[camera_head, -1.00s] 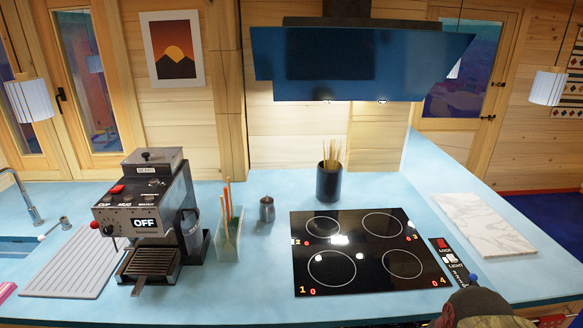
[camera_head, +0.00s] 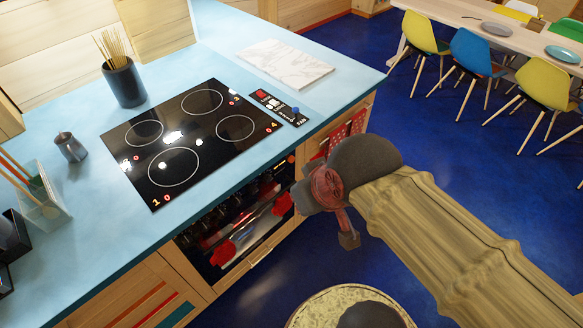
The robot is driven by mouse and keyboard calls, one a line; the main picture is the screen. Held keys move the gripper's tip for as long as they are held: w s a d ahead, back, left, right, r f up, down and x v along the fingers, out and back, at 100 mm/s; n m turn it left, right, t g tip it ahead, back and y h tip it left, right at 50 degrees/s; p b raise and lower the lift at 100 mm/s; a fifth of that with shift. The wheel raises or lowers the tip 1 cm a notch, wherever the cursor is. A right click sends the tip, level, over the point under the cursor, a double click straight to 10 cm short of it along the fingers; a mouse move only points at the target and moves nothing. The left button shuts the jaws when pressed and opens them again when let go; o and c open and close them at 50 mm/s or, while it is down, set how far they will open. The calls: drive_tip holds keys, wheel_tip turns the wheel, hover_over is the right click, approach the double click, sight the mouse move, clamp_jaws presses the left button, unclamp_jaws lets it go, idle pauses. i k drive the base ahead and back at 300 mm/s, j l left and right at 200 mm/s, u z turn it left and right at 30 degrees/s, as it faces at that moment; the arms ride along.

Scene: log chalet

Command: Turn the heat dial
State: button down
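My gripper (camera_head: 342,222) hangs at the right front of the counter, below its top edge, beside the oven (camera_head: 235,222). One finger points down; the rest is hidden by my wrist, so its opening does not show. I see nothing held. I cannot clearly make out a heat dial; a small orange spot (camera_head: 291,159) shows at the oven's upper right, close to my gripper. The black cooktop (camera_head: 190,130) shows red digits by its rings. A small control strip (camera_head: 279,106) with a blue knob (camera_head: 295,110) lies right of it.
A marble board (camera_head: 286,64), a stick holder (camera_head: 124,84) and a metal pot (camera_head: 70,147) stand on the blue counter. Red mitt-like shapes (camera_head: 223,252) are at the oven front. Chairs (camera_head: 470,52) and a dining table stand at upper right. Blue floor between is open.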

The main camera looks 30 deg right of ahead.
sight(267, 179)
drive_tip(key=z, duration=0.2)
drive_tip(key=i+j, duration=0.15)
drive_tip(key=j, duration=0.2)
drive_tip(key=i+j, duration=0.1)
drive_tip(key=j, duration=0.3)
drive_tip(key=i+j, duration=0.15)
drive_tip(key=j, duration=0.2)
drive_tip(key=i+j, duration=0.1)
drive_tip(key=j, duration=0.3)
